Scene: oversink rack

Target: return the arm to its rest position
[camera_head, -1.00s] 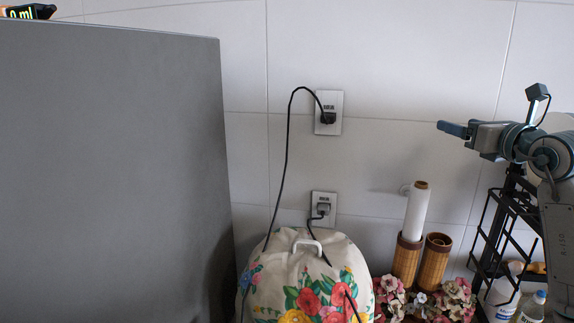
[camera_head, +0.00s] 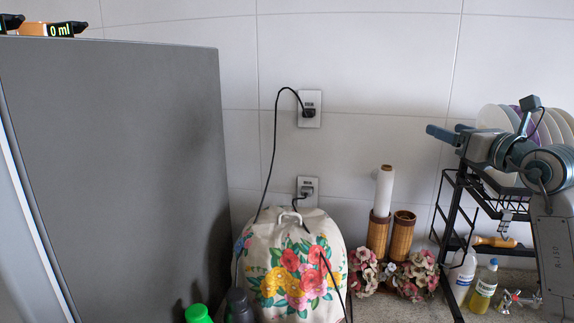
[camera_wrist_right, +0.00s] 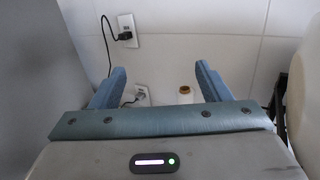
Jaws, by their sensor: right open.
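My right gripper (camera_head: 446,134) comes in from the right in the head view, raised in front of the black oversink rack (camera_head: 452,215). In the right wrist view its two blue fingers (camera_wrist_right: 160,82) stand wide apart with nothing between them but the wall, an outlet and the top of a paper roll in the background. My left gripper is in neither view.
The rack holds several plates (camera_head: 497,118). Below it stand bottles (camera_head: 484,287). A flowered cover (camera_head: 292,262), wooden cylinders (camera_head: 402,236), a white roll (camera_head: 384,192) and flowers (camera_head: 415,275) line the counter. A grey fridge (camera_head: 120,170) fills the left.

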